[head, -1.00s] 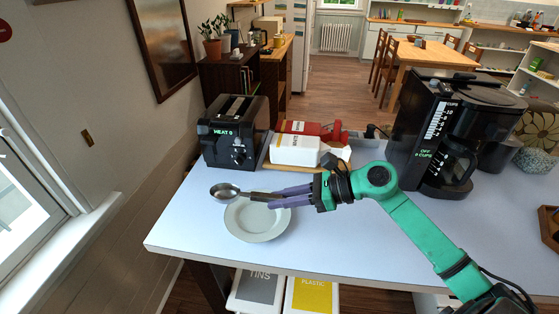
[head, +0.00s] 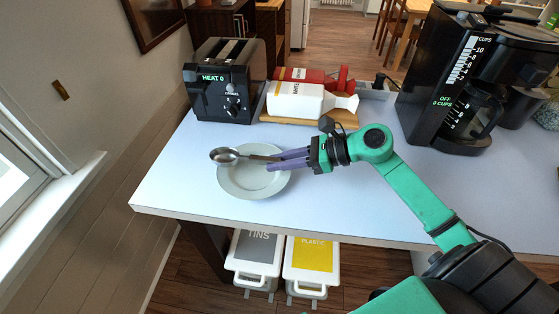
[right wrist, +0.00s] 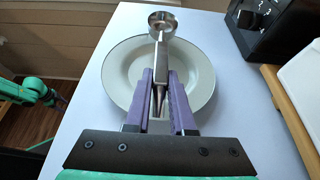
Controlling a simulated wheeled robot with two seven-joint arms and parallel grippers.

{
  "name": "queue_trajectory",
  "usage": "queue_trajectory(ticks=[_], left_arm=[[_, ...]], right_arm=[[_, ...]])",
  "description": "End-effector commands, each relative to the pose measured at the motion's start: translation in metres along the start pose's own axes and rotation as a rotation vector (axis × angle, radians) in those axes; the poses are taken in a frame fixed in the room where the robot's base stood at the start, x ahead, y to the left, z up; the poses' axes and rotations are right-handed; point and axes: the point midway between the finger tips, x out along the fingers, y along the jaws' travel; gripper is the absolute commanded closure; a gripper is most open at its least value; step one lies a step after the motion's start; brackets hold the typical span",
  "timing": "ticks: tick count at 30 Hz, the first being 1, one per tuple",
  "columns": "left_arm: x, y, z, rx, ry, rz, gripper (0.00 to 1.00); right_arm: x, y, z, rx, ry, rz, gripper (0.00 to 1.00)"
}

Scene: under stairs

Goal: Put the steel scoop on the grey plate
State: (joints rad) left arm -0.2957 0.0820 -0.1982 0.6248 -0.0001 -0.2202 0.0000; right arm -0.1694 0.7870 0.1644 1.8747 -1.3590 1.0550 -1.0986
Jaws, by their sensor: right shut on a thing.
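The steel scoop (head: 224,156) has a round bowl and a straight handle. My right gripper (head: 272,162) is shut on the handle, which lies between its purple fingers in the right wrist view (right wrist: 160,88). The scoop is over the round grey plate (head: 238,186), with its bowl out past the plate's far-left rim. I cannot tell whether the scoop touches the plate. The plate also shows in the right wrist view (right wrist: 119,78) and looks otherwise empty.
A black toaster (head: 226,80) stands behind the plate. A white carton (head: 295,100) and a red item (head: 300,75) lie on a wooden board (head: 345,120). A coffee maker (head: 450,90) stands right. Bins (head: 255,255) are below the table (head: 165,190), whose front is clear.

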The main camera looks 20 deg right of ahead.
Motion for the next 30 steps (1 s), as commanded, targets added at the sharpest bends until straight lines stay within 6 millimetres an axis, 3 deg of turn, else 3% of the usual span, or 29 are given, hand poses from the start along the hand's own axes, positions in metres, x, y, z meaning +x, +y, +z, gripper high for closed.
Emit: queue_trajectory(ticks=[8,9,11,18,21,30], left_arm=[[0.0027,0.0011,0.0017,0.001,-0.002,0.002,0.33],[0.0027,0.0015,0.0021,0.001,-0.003,0.002,0.33],[0.0028,0.0020,0.0027,0.001,-0.004,0.003,0.33],[0.0029,0.0032,0.0053,0.002,-0.008,0.004,0.33],[0.0030,0.0033,0.0055,0.002,-0.009,0.005,0.33],[0.0030,0.0034,0.0059,0.002,-0.010,0.005,0.33]], right_arm=[[0.0005,-0.0002,-0.0010,0.000,-0.001,-0.001,1.00],[0.0005,-0.0002,-0.0010,0.000,-0.001,-0.001,0.67],[0.0005,-0.0002,-0.0010,0.000,-0.001,-0.001,0.44],[0.0006,-0.0003,-0.0012,0.000,-0.001,-0.001,0.43],[0.0007,-0.0002,-0.0014,0.000,0.000,-0.001,0.13],[0.0007,-0.0002,-0.0014,0.000,-0.001,-0.001,0.13]])
